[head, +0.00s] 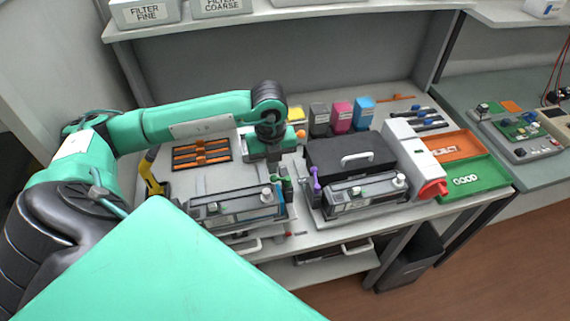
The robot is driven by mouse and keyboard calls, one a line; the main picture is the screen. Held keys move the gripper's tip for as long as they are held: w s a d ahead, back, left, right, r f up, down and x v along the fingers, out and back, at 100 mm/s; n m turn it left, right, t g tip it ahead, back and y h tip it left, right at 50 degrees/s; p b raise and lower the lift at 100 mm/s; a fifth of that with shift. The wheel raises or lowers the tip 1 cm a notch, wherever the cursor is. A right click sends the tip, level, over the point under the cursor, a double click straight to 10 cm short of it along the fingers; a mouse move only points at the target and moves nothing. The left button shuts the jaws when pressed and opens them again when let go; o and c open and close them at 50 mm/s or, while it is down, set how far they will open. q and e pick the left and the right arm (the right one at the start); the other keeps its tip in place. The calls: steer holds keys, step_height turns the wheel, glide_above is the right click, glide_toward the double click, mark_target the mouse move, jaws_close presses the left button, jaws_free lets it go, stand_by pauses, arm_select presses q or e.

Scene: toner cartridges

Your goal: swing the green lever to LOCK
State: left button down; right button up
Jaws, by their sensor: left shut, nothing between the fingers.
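My left gripper (276,168) hangs pointing down over the middle of the bench, just behind the left printer unit. It is shut and empty. The green lever (286,185) stands at the right end of the left unit, close below and beside my gripper; I cannot tell whether they touch. The left unit holds a dark toner cartridge (237,208). LOCK markings are too small to read, so the lever's exact position is unclear. My right gripper is not in view.
A purple lever (315,180) stands beside the right cartridge (362,194). Behind are a black case (335,157) and several coloured toner boxes (342,115). An orange REJECT tray (455,146) and green GOOD tray (480,178) lie right. A yellow-handled tool (150,178) is left.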

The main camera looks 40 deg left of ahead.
arm_select(q)
steer(key=shift+s+d+f+b, duration=0.1)
steer(key=shift+s+d+b, duration=0.2)
steer(key=shift+s, duration=0.1)
stand_by(0.3)
step_height(320, 180, up, 7)
steer(key=p, duration=0.3)
steer(key=shift+a+p, duration=0.2)
steer(key=shift+p, duration=0.2)
steer(key=shift+r, duration=0.25)
stand_by(0.4)
